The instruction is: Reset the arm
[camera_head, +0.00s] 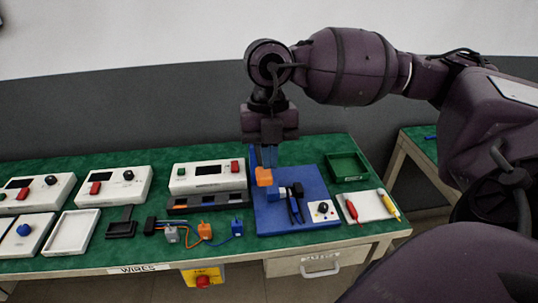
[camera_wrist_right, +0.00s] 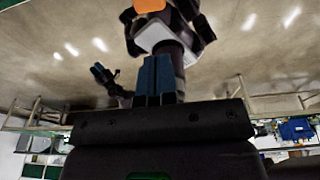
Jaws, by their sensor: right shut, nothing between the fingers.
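My right arm comes in from the right in the head view, and its right gripper (camera_head: 269,158) points down over the blue board (camera_head: 312,214). Its blue fingers are together and empty; they also show shut in the right wrist view (camera_wrist_right: 158,80). An orange block (camera_head: 264,176) appears just below the fingertips, at the board's left part. A blue block with a light connector (camera_head: 268,192) and black-handled pliers (camera_head: 295,204) are near it. Whether the fingertips touch the orange block I cannot tell.
The green table (camera_head: 150,252) holds white control boxes (camera_head: 207,176), a white tray (camera_head: 72,232), small coloured connectors (camera_head: 204,231), a green bin (camera_head: 348,167) and a tray with red and yellow tools (camera_head: 370,206). A red emergency button (camera_head: 203,281) is on the front edge.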

